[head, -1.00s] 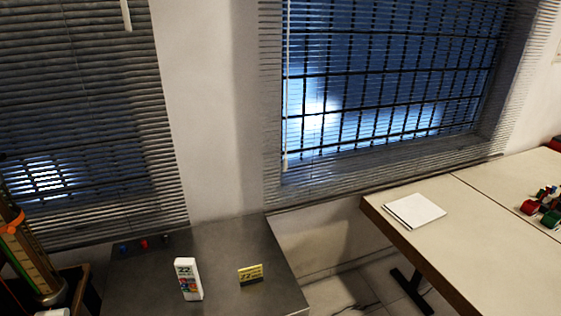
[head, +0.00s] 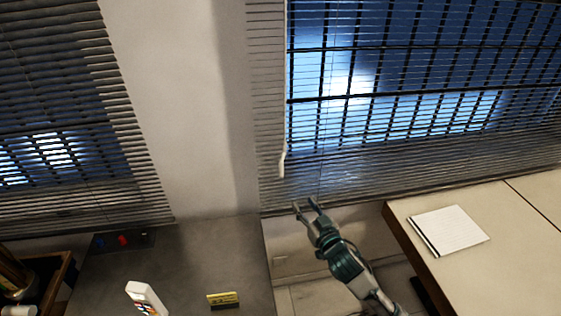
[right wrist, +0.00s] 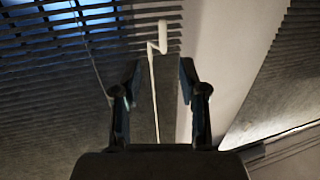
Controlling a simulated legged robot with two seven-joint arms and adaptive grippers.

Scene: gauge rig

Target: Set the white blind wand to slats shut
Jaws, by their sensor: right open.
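The white blind wand (head: 282,163) hangs at the left side of the right-hand window blind (head: 420,150). Its lower end has a small cranked handle. My right gripper (head: 305,204) is open and empty, just below and to the right of that handle in the head view. In the right wrist view the wand handle (right wrist: 163,37) shows beyond the fingertips, and the thin shaft runs down between the two fingers of my right gripper (right wrist: 158,80). The depth gap is unclear, and I see no contact. The blind's slats look open, with blue light through them. My left gripper is not in view.
A pale table (head: 520,240) with a white notepad (head: 448,230) stands at the right. A grey table (head: 190,265) holds a white carton (head: 147,298) and a yellow sign (head: 223,299). Another blind (head: 70,130) hangs at the left. Bare wall (head: 195,110) lies between the blinds.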

